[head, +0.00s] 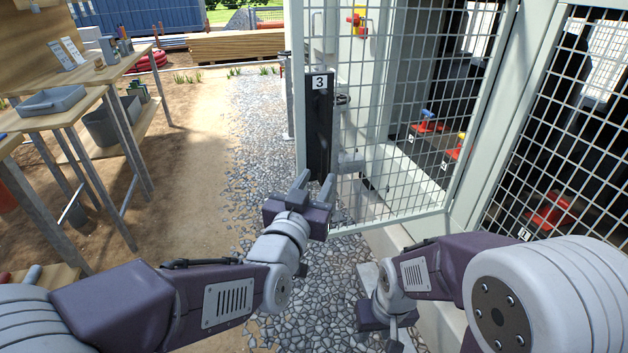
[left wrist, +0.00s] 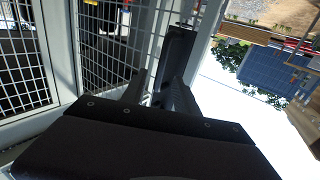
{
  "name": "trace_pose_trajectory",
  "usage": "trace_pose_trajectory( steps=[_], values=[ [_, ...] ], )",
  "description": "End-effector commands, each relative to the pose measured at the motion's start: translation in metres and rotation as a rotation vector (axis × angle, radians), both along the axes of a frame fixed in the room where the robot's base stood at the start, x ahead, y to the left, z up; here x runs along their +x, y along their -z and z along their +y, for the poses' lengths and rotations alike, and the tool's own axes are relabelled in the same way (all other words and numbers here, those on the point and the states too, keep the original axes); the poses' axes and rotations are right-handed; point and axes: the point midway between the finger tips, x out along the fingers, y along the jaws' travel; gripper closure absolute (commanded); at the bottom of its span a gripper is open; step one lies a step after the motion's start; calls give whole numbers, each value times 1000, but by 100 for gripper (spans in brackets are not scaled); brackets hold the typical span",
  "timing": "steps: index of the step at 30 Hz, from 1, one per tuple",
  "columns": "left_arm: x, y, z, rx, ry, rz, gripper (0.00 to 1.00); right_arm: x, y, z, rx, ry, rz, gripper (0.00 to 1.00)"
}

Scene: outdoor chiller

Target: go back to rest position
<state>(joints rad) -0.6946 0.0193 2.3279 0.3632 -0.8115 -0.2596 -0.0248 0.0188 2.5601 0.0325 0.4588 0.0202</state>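My left gripper (head: 315,182) is raised over the gravel, just in front of the black panel marked 3 (head: 319,125) on the mesh door's edge. Its two fingers are apart with nothing seen between them; in the left wrist view the fingers (left wrist: 157,88) also stand apart, with the dark panel beyond. I cannot tell whether it touches the panel. My right gripper (head: 388,325) is low at the bottom centre, near the cabinet's base. It points downward and is cut off by the frame edge, so its fingers are not clear.
The mesh door (head: 400,130) of the chiller cabinet stands close on the right, with red valve handles (head: 428,122) inside. Wooden tables with a grey tray (head: 52,100) stand on the left. A gravel and dirt path (head: 190,150) is clear between.

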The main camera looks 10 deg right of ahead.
Motion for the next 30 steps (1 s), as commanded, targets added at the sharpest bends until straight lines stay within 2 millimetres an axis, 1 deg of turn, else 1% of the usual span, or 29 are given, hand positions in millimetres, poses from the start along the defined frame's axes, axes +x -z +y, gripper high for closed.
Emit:
trace_pose_trajectory(
  steps=[1,5,14,16,17,20,21,23,24,26,27,29,30],
  values=[
    [-7,-2,3,0,2,-1,64,0,-4,0,0,0,0,64],
    [-17,-1,7,0,1,-1,64,0,-5,0,0,0,0,64],
    [-17,0,9,0,-3,-1,64,0,-4,0,0,0,0,64],
    [-9,0,22,0,-35,0,64,0,-4,0,0,0,0,64],
    [-2,1,34,1,-65,0,64,0,-4,0,0,0,0,64],
    [28,10,101,18,-222,16,64,0,-4,0,0,0,0,64],
    [37,28,134,49,-283,68,64,0,-4,0,0,0,0,64],
    [39,70,174,101,-338,209,64,0,-4,0,0,0,0,64],
    [33,100,194,125,-359,321,64,0,-4,0,0,0,0,64],
    [17,143,218,153,-381,494,64,0,-4,0,0,0,0,64],
    [2,168,229,167,-387,605,64,0,-4,0,0,0,0,64],
    [-24,200,240,184,-389,759,64,0,-4,0,0,0,0,64],
    [-42,218,245,197,-387,856,64,0,-4,0,0,0,0,64]
  ],
)
